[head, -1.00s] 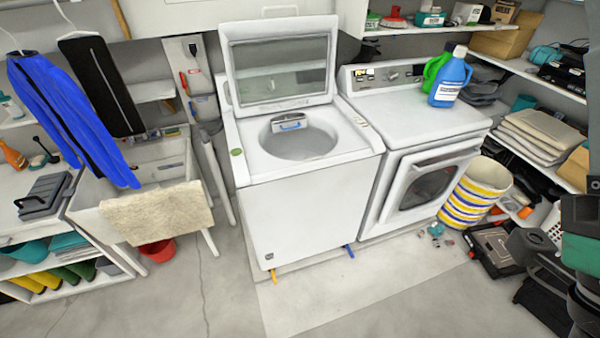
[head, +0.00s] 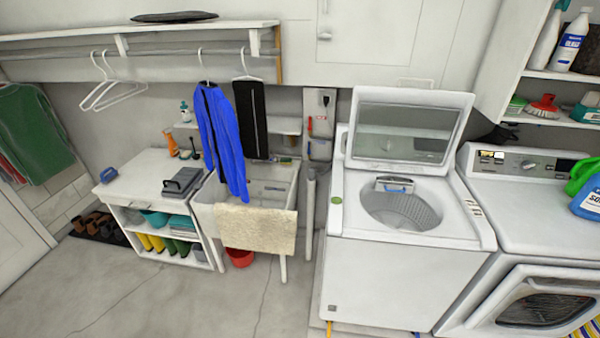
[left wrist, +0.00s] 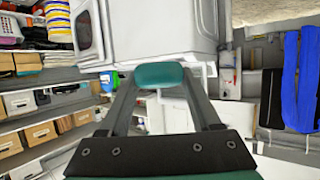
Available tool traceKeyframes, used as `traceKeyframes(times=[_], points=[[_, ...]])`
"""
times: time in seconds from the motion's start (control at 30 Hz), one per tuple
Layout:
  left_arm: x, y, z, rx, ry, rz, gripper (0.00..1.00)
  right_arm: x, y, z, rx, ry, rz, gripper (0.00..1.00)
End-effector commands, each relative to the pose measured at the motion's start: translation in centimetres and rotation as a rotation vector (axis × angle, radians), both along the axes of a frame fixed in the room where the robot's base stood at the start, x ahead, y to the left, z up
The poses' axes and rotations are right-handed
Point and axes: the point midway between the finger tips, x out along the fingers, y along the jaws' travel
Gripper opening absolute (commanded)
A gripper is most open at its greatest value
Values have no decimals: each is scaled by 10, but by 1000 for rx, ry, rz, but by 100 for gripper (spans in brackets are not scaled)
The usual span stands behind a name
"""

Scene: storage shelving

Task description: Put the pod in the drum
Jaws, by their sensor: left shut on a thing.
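The drum (head: 390,215) is the round metal tub of the open top-loading washer (head: 385,275) in the head view. The washer's lid (head: 407,130) stands raised behind it. In the left wrist view my left gripper (left wrist: 160,78) is shut on a small, rounded teal thing, which looks like the pod (left wrist: 160,73). The pod sits between the fingertips, apart from the washer. Neither gripper shows in the head view.
A front-loading dryer (head: 540,245) stands right of the washer, with bottles (head: 588,195) on top. Left are a sink (head: 275,190) with a beige towel (head: 255,228), and a white shelf unit (head: 150,180). The floor in front (head: 180,300) is clear.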

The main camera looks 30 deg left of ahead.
Motion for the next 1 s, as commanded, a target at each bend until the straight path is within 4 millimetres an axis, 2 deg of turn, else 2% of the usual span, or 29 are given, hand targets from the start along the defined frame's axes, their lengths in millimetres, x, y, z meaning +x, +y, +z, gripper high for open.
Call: traceKeyframes(times=[0.03, 0.1, 0.23, 0.67, 1.0], points=[[-3, -20, 9, -1, 3, -36, 11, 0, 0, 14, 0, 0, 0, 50], [-5, -40, 14, 1, 2, -59, 11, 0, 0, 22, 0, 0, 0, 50], [-7, -60, 31, 4, -3, -42, 11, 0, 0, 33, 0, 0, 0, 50], [11, -30, 68, 4, -7, 203, 11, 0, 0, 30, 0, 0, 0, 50], [12, -28, 70, -1, -3, 248, 11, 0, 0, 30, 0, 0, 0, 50]])
